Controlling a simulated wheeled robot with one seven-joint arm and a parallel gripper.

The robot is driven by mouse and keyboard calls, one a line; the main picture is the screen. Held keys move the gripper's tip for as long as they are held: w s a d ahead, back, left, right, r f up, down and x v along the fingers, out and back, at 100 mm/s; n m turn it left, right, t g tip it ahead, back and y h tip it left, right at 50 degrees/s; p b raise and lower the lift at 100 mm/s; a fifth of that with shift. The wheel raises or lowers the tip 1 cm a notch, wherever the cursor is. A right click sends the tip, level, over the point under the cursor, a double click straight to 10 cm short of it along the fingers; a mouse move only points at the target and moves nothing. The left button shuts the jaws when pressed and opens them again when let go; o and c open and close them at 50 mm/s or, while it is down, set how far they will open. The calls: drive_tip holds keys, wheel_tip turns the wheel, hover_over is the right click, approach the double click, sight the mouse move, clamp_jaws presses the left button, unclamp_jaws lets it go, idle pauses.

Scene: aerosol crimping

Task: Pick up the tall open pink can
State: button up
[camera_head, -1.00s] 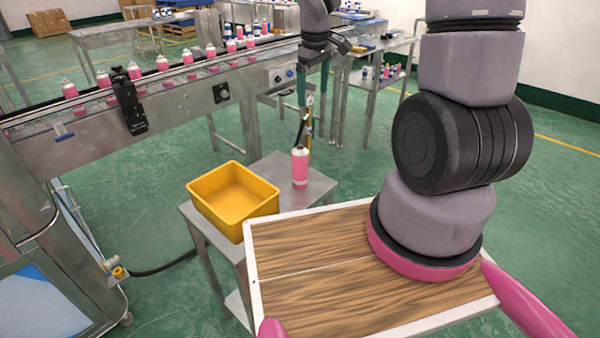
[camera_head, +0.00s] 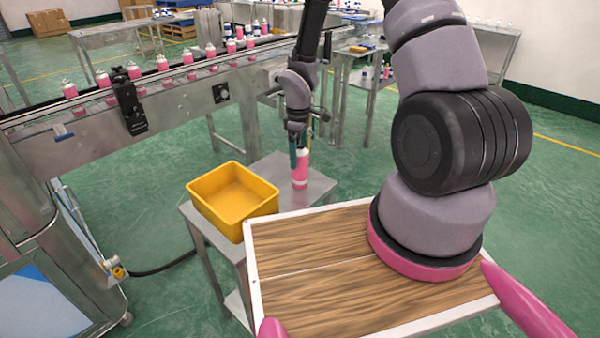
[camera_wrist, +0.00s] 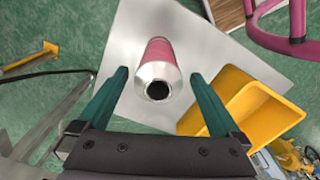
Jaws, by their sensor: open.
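The tall open pink can (camera_head: 300,172) stands upright on the small metal table (camera_head: 320,187), right of the yellow bin. In the wrist view the can (camera_wrist: 157,75) shows its silver shoulder and dark open mouth. My gripper (camera_head: 300,155) is above and around the can's top in the head view. In the wrist view my gripper (camera_wrist: 157,85) is open, with one green finger on each side of the can and a visible gap on both sides. I cannot tell how far down the fingers reach.
A yellow bin (camera_head: 235,197) stands on the same table, left of the can; in the wrist view the bin (camera_wrist: 240,100) lies close to the right finger. A conveyor (camera_head: 180,90) with several pink cans runs behind. The table right of the can is clear.

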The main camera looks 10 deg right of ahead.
sight(300, 164)
wheel_tip(300, 164, down, 5)
drive_tip(key=shift+d+r, duration=0.1)
drive_tip(key=shift+d, duration=0.05)
drive_tip(key=c, duration=1.5)
drive_tip(key=shift+o, duration=0.2)
drive_tip(key=shift+r, duration=0.1)
